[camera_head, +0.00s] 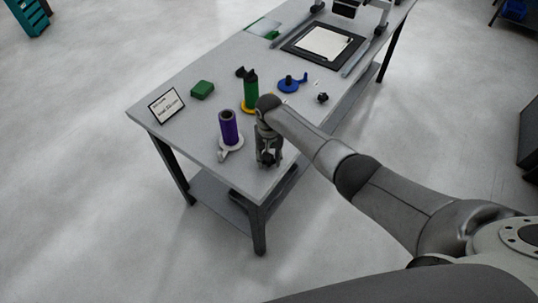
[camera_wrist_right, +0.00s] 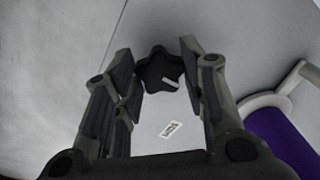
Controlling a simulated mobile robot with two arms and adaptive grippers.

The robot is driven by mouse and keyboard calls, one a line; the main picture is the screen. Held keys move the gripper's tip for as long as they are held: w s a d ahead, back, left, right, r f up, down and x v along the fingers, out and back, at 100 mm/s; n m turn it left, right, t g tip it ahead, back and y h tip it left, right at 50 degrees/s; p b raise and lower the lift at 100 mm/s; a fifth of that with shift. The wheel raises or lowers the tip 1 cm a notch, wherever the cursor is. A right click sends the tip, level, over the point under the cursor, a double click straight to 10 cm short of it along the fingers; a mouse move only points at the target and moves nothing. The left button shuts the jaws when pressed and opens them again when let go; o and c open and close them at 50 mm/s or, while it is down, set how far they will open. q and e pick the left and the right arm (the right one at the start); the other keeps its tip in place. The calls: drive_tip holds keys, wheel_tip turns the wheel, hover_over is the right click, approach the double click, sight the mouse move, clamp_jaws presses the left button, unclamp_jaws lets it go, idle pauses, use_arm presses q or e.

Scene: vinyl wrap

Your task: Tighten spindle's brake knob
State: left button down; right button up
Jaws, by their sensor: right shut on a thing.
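My right gripper (camera_head: 267,157) points down at the near corner of the table, and its fingers are closed around a black star-shaped knob (camera_head: 268,158). In the right wrist view the knob (camera_wrist_right: 158,71) sits between the fingertips, with a light mark on its face. Whether the knob is attached to anything is hidden. My left gripper is out of view.
A green roll (camera_head: 251,88) stands on a yellow spindle (camera_head: 247,108). A blue spindle (camera_head: 289,84) is bare. A loose-looking black knob (camera_head: 322,97), a green box (camera_head: 202,90), a sign (camera_head: 166,105) and a framed black bed (camera_head: 290,47) are on the grey table (camera_head: 190,129).

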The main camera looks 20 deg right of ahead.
drive_tip(key=shift+w, duration=0.1)
idle(0.3)
drive_tip(key=o, duration=1)
drive_tip(key=shift+r, duration=0.1)
wheel_tip(320, 180, up, 12)
idle(0.3)
